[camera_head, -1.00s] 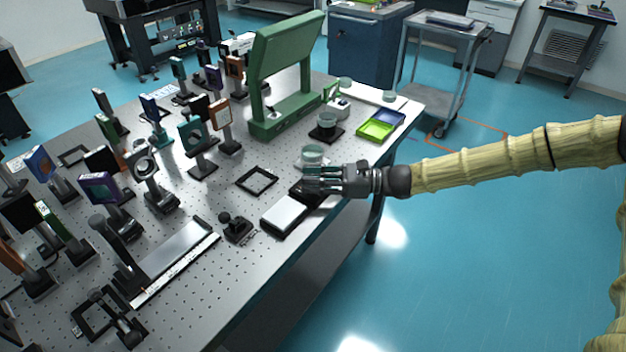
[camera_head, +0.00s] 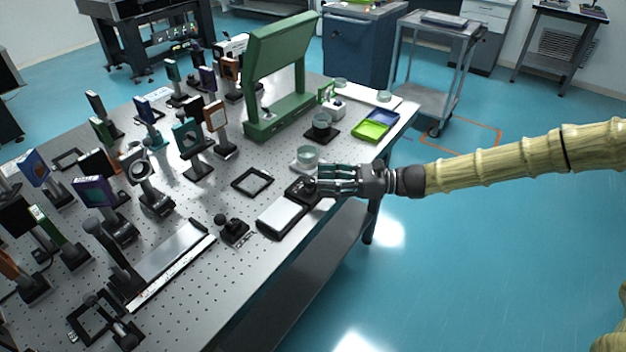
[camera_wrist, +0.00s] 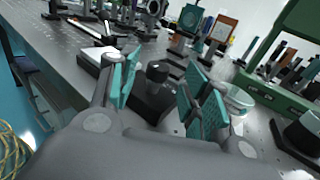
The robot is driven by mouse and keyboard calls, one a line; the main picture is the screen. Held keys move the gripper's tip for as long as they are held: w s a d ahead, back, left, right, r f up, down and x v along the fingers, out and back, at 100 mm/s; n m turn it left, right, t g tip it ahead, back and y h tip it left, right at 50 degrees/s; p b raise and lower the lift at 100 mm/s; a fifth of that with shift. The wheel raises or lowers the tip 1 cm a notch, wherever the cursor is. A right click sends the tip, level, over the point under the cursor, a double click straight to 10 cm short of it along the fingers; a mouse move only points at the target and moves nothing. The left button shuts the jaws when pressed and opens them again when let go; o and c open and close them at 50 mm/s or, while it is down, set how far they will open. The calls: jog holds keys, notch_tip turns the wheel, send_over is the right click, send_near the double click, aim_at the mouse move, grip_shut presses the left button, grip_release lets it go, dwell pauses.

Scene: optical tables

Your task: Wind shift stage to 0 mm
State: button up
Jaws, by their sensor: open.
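My gripper (camera_head: 322,182) is open and empty at the table's front edge, beside a black block with a round knob (camera_head: 307,186). In the wrist view the dark knob (camera_wrist: 157,71) shows between the open teal-padded fingers (camera_wrist: 160,88), apart from both pads. A slab with a pale top (camera_head: 281,214) lies just left of this block; it also shows in the wrist view (camera_wrist: 98,55). A long rail with a pale scale strip (camera_head: 172,268) lies farther left. No label marks which is the shift stage, and no scale reading is legible.
A small black joystick-like device (camera_head: 233,229) stands left of the slab. A glass dish (camera_head: 307,155) and a green frame (camera_head: 283,75) stand behind my gripper. Many optic mounts crowd the table's left. The floor in front of the table is clear.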

jog(key=d, duration=0.7)
jog(key=shift+s+d, duration=0.15)
jog(key=shift+d, duration=0.05)
